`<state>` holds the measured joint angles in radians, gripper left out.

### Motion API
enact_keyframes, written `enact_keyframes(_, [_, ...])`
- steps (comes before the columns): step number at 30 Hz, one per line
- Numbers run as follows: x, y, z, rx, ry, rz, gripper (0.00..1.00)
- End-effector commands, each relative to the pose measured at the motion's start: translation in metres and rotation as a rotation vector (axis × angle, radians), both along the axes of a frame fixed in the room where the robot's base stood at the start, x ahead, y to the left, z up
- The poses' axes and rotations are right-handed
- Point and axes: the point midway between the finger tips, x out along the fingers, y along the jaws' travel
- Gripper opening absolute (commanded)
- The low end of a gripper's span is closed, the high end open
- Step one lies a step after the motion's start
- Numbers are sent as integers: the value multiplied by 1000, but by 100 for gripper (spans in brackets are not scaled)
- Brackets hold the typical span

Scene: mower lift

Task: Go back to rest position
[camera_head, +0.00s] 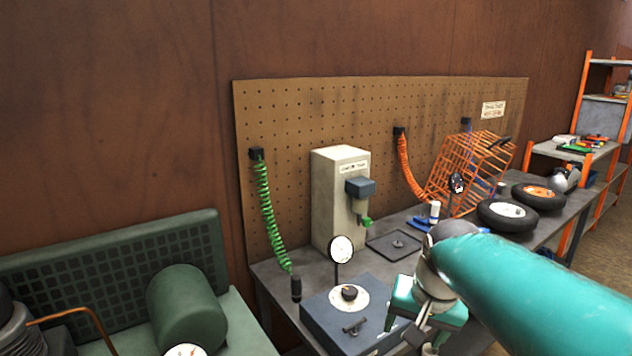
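My teal arm reaches in from the lower right and bends down at a pale joint over the front of the workbench (376,265). My gripper (422,338) hangs at the bottom edge of the picture, just right of the blue-grey block with a round dial plate (349,300). Its fingers are small and partly cut off by the edge, so I cannot tell whether they are open or hold anything. No rest position is marked in view.
A dial gauge (341,249) stands by the block. A beige machine (333,198), black tray (394,244), orange wire cage (469,172) and two wheels (507,214) occupy the bench. A green machine (187,308) stands left, shelves (603,110) far right. Space above the bench front looks clear.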

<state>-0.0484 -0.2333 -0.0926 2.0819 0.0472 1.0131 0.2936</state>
Motion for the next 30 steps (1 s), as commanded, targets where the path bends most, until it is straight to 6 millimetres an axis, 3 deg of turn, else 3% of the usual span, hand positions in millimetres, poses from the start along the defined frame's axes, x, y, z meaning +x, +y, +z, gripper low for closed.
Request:
enact_keyframes(1, [-18, 1, 4, -12, -30, 34, 66])
enact_keyframes(6, [-69, 6, 3, -68, -109, 151, 66])
enact_keyframes(13, [-122, 10, -12, -154, -195, 282, 66])
enact_keyframes(18, [-136, 11, -18, -184, -217, 318, 66])
enact_keyframes(30, [-136, 11, -19, -184, -217, 320, 66])
